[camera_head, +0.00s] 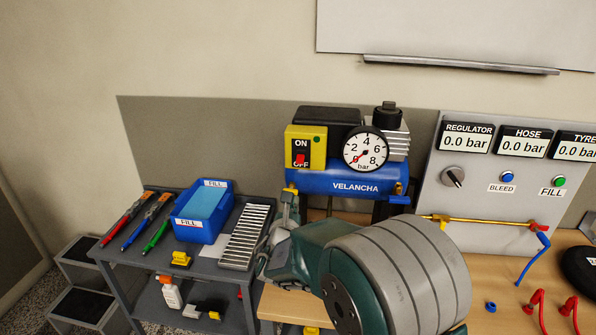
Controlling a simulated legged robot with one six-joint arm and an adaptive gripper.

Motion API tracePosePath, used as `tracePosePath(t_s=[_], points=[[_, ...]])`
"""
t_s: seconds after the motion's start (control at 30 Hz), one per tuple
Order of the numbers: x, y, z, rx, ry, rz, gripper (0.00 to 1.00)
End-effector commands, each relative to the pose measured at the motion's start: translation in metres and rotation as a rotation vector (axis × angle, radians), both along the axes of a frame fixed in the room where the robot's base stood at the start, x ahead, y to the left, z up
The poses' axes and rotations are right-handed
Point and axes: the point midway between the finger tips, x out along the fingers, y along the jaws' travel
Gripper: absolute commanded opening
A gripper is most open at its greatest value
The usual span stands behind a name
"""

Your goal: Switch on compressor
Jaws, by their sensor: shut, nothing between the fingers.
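The blue compressor (340,180), marked VELANCHA, stands on the wooden bench against the back panel. My gripper (290,194) is shut and empty, just below the switch box and in front of the compressor's left end.
A grey control panel (480,215) on the right shows 0.0 bar on its regulator and hose displays. A brass pipe (475,220) runs across it.

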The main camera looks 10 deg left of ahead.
Motion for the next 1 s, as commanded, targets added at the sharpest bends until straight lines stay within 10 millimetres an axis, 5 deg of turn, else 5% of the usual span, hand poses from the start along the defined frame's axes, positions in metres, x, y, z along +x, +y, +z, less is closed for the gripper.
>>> tracePosePath(t_s=[0.27, 0.9, 1.0], points=[[0.005, -0.001, 0.000, 0.002, 0.000, -0.003, 0.00], [0.103, -0.001, 0.005, 0.003, 0.000, -0.005, 0.00], [0.094, 0.000, 0.022, 0.004, -0.003, -0.002, 0.00]])
